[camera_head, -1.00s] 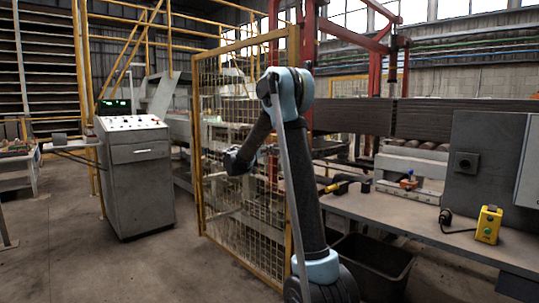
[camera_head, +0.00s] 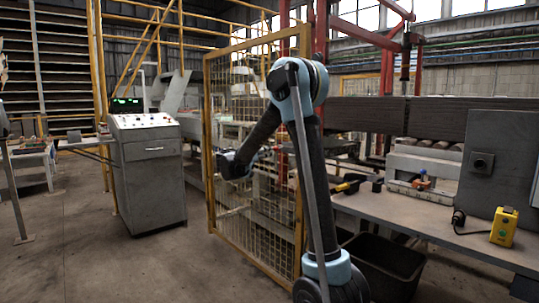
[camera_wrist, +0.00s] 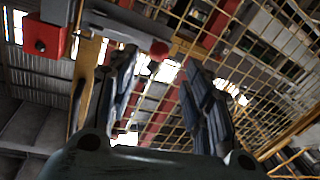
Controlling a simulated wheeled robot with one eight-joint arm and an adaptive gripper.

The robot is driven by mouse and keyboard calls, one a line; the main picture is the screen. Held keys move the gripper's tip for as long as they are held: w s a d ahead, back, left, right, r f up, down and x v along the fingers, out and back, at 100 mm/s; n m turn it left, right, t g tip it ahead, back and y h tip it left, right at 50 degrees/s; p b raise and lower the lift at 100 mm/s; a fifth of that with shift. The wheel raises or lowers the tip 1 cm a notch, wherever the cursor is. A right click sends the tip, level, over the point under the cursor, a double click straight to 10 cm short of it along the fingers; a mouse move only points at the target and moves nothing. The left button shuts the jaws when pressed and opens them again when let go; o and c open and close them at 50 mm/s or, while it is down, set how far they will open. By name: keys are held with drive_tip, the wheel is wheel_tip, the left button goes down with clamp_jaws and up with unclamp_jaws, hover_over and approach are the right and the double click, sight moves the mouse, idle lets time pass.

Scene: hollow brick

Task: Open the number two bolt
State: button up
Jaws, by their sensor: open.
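In the wrist view, a pale bar with a red ball knob (camera_wrist: 160,50) at its end looks like a bolt handle. It juts from beside a red block (camera_wrist: 41,38) with a dark round button at the top left. I see no number on it. My gripper (camera_wrist: 160,66) is open and empty, with one finger on each side of the picture and the knob appearing between the tips. I cannot tell how far beyond the tips it lies. In the head view, my gripper (camera_head: 229,166) is near the left post of the yellow mesh gate (camera_head: 210,140); the bolt is not clear there.
A grey control console (camera_head: 152,185) stands left of the gate. A workbench (camera_head: 420,222) on the right carries a yellow button box (camera_head: 504,227) and tools. A black bin (camera_head: 385,265) is under the bench. The floor in front of the console is open.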

drive_tip(key=shift+v, duration=1.05)
drive_tip(key=s+d+f+n+g+y, duration=0.15)
drive_tip(key=s+d+f+g, duration=0.25)
drive_tip(key=s+d, duration=0.65)
drive_tip(key=s+d+f+n+g+y, duration=0.1)
drive_tip(key=s+d+f+g+y, duration=0.35)
drive_tip(key=s, duration=0.85)
drive_tip(key=s+a+f+n+y, duration=0.1)
drive_tip(key=s+f+y, duration=0.1)
drive_tip(key=s+f, duration=0.3)
drive_tip(key=s+f+n+g+y, duration=0.1)
drive_tip(key=s+f, duration=0.5)
drive_tip(key=s, duration=0.7)
drive_tip(key=s+a+f+n+g+y, duration=0.1)
drive_tip(key=s+f+n+y, duration=0.1)
drive_tip(key=s+f, duration=0.4)
drive_tip(key=s+y, duration=0.1)
drive_tip(key=s, duration=0.2)
drive_tip(key=shift+s+a, duration=0.25)
drive_tip(key=shift+a, duration=0.1)
